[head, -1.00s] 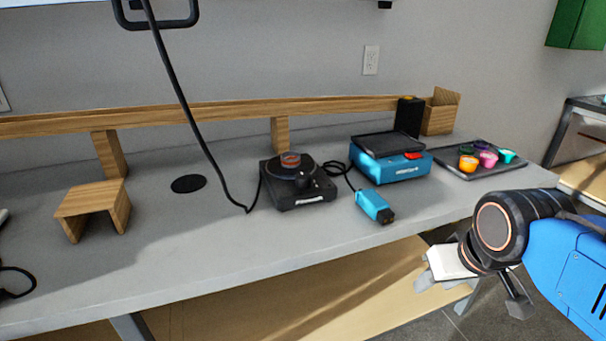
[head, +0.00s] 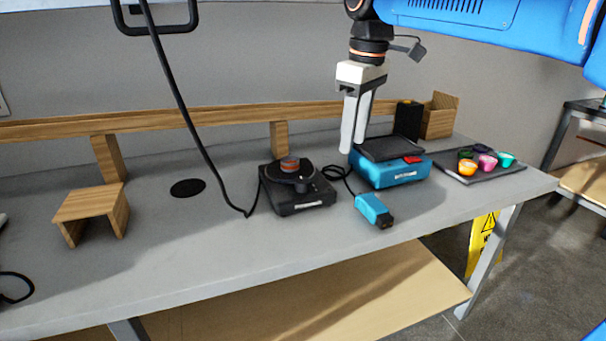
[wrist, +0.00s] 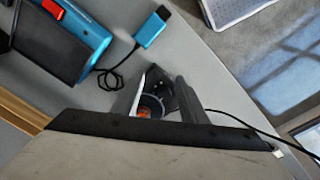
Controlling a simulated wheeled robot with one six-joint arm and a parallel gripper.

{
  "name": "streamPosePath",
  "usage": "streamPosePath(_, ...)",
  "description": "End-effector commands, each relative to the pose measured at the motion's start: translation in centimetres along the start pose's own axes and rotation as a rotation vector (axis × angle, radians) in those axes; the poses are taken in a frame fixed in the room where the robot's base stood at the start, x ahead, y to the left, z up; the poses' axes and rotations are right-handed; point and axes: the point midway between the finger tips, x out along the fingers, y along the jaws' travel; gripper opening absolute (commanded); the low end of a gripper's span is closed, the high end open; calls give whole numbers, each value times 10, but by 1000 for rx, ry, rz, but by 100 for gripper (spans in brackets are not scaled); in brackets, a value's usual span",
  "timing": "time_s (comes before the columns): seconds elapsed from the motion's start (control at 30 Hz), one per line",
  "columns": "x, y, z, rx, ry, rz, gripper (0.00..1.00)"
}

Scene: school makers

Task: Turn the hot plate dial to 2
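The black hot plate (head: 300,202) stands on the grey bench. It has a round top plate with a small dish holding something orange-red (head: 290,164) on it. A small dark knob, seemingly the dial (head: 304,185), shows at its front; its setting is too small to read. My gripper (head: 353,147) points down, open and empty, above the bench behind and right of the hot plate, apart from it. In the wrist view my two fingers (wrist: 165,84) are spread, with part of the hot plate (wrist: 168,101) visible between them and partly hidden.
A blue scale-like device (head: 390,172) with a dark top stands right of the hot plate. A blue plug-like box (head: 374,210) on a black cable lies in front. A tray (head: 470,176) with colourful cups is at right, a wooden stand (head: 95,202) at left.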

Motion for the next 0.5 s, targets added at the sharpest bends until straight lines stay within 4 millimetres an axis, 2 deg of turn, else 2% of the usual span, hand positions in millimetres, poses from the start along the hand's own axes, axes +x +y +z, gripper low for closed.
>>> streamPosePath(0.03, -6, 1, -18, -45, -13, -12, 39)
streamPosePath(0.1, -14, 1, -40, -111, -30, -30, 39)
streamPosePath(0.3, -31, -4, -93, -278, -74, -76, 39)
streamPosePath(0.5, -39, -9, -119, -369, -97, -102, 39)
